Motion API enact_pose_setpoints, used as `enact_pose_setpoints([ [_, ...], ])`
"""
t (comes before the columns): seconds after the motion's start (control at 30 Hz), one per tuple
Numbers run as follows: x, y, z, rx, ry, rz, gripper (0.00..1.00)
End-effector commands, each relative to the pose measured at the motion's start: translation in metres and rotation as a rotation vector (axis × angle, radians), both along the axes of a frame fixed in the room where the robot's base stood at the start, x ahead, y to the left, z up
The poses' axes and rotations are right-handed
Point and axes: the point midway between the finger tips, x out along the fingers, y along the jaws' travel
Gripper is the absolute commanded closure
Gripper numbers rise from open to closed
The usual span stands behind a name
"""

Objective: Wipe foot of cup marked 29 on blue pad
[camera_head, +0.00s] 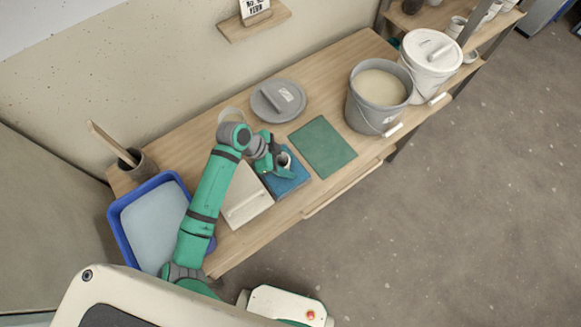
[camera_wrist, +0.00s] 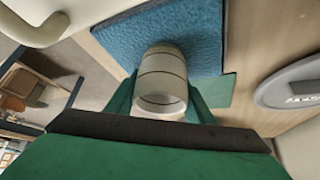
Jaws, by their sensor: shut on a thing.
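A small pale cup (camera_wrist: 162,78) with thin dark rings is held between the fingers of my gripper (camera_head: 283,164). In the wrist view its open mouth faces the camera and its other end is toward the blue pad (camera_wrist: 205,35). The blue pad (camera_head: 285,181) lies on the wooden table under my gripper. I cannot tell whether the cup touches the pad. In the wrist view my green fingers (camera_wrist: 160,100) are on both sides of the cup. No number can be read on the cup, and its foot is hidden.
A green mat (camera_head: 323,146) lies right of the blue pad. A pale block with a handle (camera_head: 246,198) is left of it. A grey lid (camera_head: 278,100) lies behind. A grey bucket (camera_head: 352,108) of cream liquid and a white lidded bucket (camera_head: 430,62) stand right. A blue tub (camera_head: 120,220) is left.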

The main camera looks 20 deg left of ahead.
Motion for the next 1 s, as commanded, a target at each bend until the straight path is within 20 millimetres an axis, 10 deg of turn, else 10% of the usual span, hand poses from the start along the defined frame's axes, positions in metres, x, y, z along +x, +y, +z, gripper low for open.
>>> enact_pose_setpoints([
  [0.57,0.022,0.027,0.002,-0.001,-0.003,0.000,0.79],
  [1.0,0.008,0.009,0.002,-0.002,-0.004,0.001,0.79],
])
